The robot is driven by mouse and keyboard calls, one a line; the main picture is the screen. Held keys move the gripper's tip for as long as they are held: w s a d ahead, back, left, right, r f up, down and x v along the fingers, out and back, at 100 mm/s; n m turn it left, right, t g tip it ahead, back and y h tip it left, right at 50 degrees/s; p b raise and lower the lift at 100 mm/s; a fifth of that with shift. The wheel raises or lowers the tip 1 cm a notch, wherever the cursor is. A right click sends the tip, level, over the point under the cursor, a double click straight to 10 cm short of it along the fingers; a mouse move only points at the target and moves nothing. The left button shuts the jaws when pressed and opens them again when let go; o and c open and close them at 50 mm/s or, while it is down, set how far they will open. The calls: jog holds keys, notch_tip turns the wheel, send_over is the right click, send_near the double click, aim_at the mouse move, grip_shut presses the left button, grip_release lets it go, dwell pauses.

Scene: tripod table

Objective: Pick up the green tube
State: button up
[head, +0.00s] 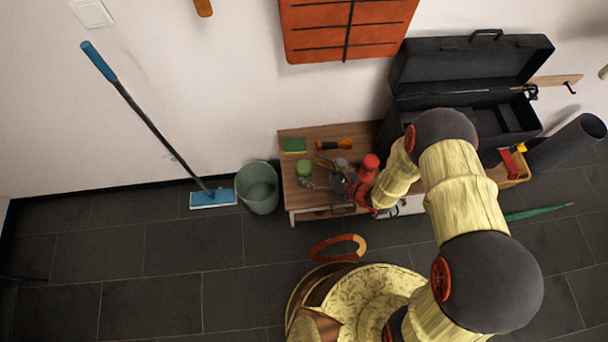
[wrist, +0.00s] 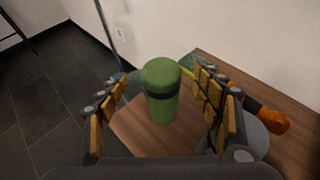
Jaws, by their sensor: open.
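The green tube (wrist: 162,92) stands upright on the wooden table (wrist: 140,130) in the wrist view, with a dark band around its upper part. In the head view the green tube (head: 304,168) shows near the left end of the table (head: 290,193). My gripper (wrist: 165,108) is open, with one finger on each side of the tube in the wrist view. I cannot tell whether a finger touches it. In the head view my gripper (head: 314,172) is at the tube's right, partly hidden by my own arm.
A green and yellow sponge (head: 294,145) and an orange-handled tool (head: 335,145) lie behind the tube. A red-topped item (head: 370,163) stands to the right, near an open black toolbox (head: 460,90). A bucket (head: 258,188) and mop (head: 150,125) are left of the table.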

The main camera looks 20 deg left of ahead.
aim_at(307, 168)
jog(key=b+x, duration=0.1)
jog(key=x, duration=0.2)
jog(key=shift+w+a+f+b, duration=0.1)
jog(key=shift+a+f+b, duration=0.2)
jog(key=shift+b, duration=0.1)
jog(key=shift+w+a, duration=0.2)
jog(key=shift+a, duration=0.25)
jog(key=shift+c, duration=0.4)
grip_shut()
